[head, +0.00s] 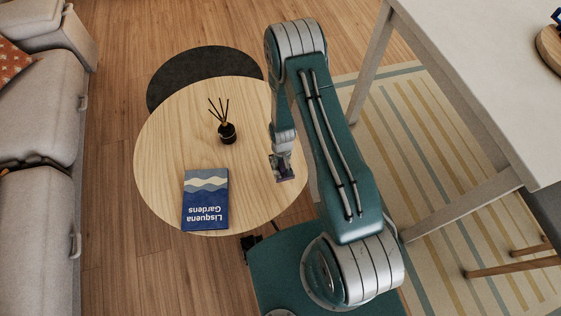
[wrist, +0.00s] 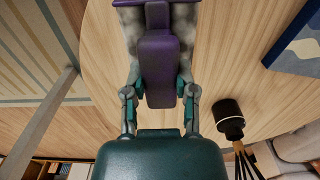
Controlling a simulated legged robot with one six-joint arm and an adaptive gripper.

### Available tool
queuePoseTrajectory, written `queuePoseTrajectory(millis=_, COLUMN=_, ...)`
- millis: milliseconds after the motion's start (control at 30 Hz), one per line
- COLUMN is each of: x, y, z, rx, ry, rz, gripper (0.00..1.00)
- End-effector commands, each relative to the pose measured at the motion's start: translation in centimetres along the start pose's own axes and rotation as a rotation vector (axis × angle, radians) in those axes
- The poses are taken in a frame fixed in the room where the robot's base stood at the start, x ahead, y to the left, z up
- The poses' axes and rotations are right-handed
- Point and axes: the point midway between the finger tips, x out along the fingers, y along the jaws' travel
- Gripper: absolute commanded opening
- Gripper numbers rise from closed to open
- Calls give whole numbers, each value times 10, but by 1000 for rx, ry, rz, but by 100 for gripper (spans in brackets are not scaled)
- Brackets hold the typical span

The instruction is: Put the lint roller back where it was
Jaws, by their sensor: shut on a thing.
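My gripper (head: 282,158) is over the right part of the round wooden table (head: 165,140) in the head view. In the wrist view my gripper (wrist: 160,94) is shut on the purple handle of the lint roller (wrist: 160,66), with a finger on each side. The roller's mottled grey-white part shows beside the purple at the top of that view. In the head view the lint roller (head: 284,171) is small and partly hidden by my gripper. I cannot tell whether it touches the tabletop.
A dark reed diffuser (head: 227,132) stands left of my gripper. A blue book (head: 206,200) lies near the table's front edge. A white table (head: 470,70) is on the right and a grey sofa (head: 40,120) on the left. Bare tabletop lies between gripper and book.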

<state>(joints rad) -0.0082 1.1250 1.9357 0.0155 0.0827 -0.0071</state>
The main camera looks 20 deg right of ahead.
Motion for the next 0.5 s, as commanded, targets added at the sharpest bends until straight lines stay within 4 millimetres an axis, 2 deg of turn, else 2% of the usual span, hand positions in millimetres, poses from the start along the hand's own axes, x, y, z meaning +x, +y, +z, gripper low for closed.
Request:
queuePoseTrajectory(millis=100, x=18, y=2, z=-15, rx=0, ry=1, rz=0, gripper=0)
queuePoseTrajectory(millis=300, x=32, y=4, z=-27, rx=0, ry=2, rz=0, gripper=0)
queuePoseTrajectory(millis=500, x=59, y=4, z=-27, rx=1, ry=1, rz=-1, gripper=0)
